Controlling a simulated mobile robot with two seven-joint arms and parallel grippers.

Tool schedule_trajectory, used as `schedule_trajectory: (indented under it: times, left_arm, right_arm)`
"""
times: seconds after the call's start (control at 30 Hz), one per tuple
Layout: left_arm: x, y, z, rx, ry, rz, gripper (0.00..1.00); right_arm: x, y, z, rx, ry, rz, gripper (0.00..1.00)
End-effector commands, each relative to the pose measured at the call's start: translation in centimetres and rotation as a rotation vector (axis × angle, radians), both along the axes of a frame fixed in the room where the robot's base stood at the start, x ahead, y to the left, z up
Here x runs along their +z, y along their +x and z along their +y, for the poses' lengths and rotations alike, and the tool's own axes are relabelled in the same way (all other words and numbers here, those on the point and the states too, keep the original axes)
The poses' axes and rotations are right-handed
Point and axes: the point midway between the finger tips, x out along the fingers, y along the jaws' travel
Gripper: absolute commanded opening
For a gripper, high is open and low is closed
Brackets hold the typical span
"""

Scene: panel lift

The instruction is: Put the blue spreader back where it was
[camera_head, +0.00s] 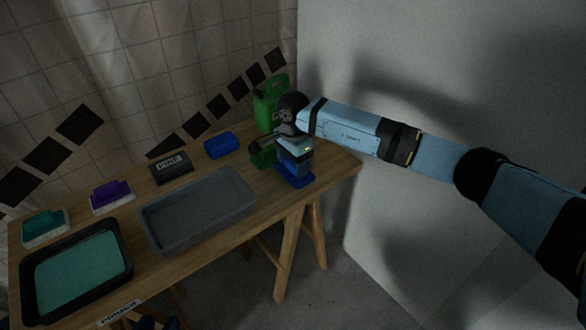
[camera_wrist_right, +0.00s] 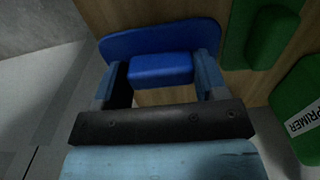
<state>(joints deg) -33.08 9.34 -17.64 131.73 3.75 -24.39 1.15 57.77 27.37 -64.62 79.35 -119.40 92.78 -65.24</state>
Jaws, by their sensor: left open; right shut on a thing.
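The blue spreader (camera_head: 292,180) is at the right end of the wooden table, its flat plate facing down. My right gripper (camera_head: 294,163) is above it and shut on its handle. In the right wrist view, the handle of the blue spreader (camera_wrist_right: 160,68) sits between the two fingers, with its wide plate beyond. Whether the plate touches the tabletop, I cannot tell. My left gripper (camera_head: 158,323) barely shows as dark tips at the bottom edge of the head view, apart and empty.
A green spreader (camera_head: 263,156) and green jug (camera_head: 268,108) stand close behind. A grey tray (camera_head: 158,238) and black tray (camera_head: 30,304) lie in front.

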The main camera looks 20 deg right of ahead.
Motion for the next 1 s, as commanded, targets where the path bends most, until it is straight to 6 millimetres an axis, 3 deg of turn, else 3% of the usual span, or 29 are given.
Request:
schedule_trajectory:
  times: [0.1, 0.3, 0.53, 0.57, 0.63, 1.0]
  left_arm:
    - [0.3, 0.1, -0.3, -0.002, -0.018, -0.023, 0.43]
    - [1.6, 0.4, -0.4, -0.003, -0.031, -0.054, 0.43]
    - [1.5, 0.5, -0.5, -0.003, -0.037, -0.06, 0.43]
    - [1.7, 0.6, -0.6, -0.005, -0.039, -0.064, 0.43]
    - [1.8, 0.6, -0.6, -0.005, -0.04, -0.066, 0.43]
    - [1.8, 0.5, -0.6, -0.006, -0.032, -0.054, 0.43]
  right_arm:
    - [-1.9, -0.1, 0.0, 0.0, 0.001, 0.001, 0.41]
    - [-1.9, 0.0, 0.0, 0.0, 0.0, -0.001, 0.41]
    - [-2.3, 0.0, 0.0, 0.0, 0.0, 0.0, 0.41]
    - [-2.2, 0.0, 0.0, 0.0, 0.0, 0.0, 0.73]
    - [-2.2, 0.0, 0.0, 0.0, 0.0, 0.0, 0.89]
    - [-1.7, 0.0, 0.0, 0.0, 0.0, 0.0, 0.91]
